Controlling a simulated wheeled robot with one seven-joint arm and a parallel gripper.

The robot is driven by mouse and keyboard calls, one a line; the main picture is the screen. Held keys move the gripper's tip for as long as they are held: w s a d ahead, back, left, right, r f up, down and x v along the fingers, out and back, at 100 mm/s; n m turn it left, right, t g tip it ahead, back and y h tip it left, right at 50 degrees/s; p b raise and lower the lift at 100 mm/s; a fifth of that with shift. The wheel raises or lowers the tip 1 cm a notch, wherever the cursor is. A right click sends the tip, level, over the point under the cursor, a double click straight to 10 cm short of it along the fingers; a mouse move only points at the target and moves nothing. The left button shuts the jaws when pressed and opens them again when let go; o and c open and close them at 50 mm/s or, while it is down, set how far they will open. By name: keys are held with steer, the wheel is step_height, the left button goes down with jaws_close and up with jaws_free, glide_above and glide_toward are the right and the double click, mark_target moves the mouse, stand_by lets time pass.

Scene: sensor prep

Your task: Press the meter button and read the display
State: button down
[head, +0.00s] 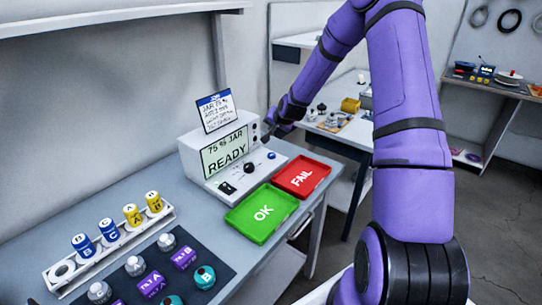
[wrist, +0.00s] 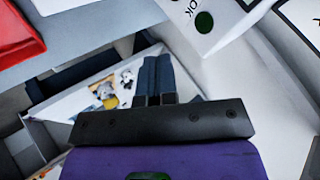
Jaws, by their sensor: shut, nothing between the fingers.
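The meter (head: 193,160) is a white box on the grey bench. Its display (head: 224,151) reads "75 % JAR READY". A card (head: 215,110) with small writing stands on top. Its sloped front has a black knob (head: 249,168) and a small blue round part (head: 271,155); I cannot tell which part is the button. My gripper (head: 268,138) is at the meter's right end, dark and small there. In the wrist view my gripper's fingers (wrist: 153,78) are together and empty. A white panel marked "OK" with a green disc (wrist: 204,22) shows beyond them. Contact with the meter cannot be told.
A green OK tray (head: 262,213) and a red FAIL tray (head: 301,177) lie in front of the meter. A rack (head: 62,271) of labelled jars and a dark mat (head: 209,261) with several parts lie at left. A second table (head: 345,133) stands behind.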

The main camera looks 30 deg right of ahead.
mark_target(273, 155)
steer(key=shift+f, duration=4.4)
steer(key=shift+f, duration=0.15)
steer(key=shift+f, duration=0.3)
steer(key=shift+f, duration=0.4)
steer(key=shift+r, duration=0.85)
steer(key=shift+r, duration=0.1)
steer(key=shift+r, duration=2.4)
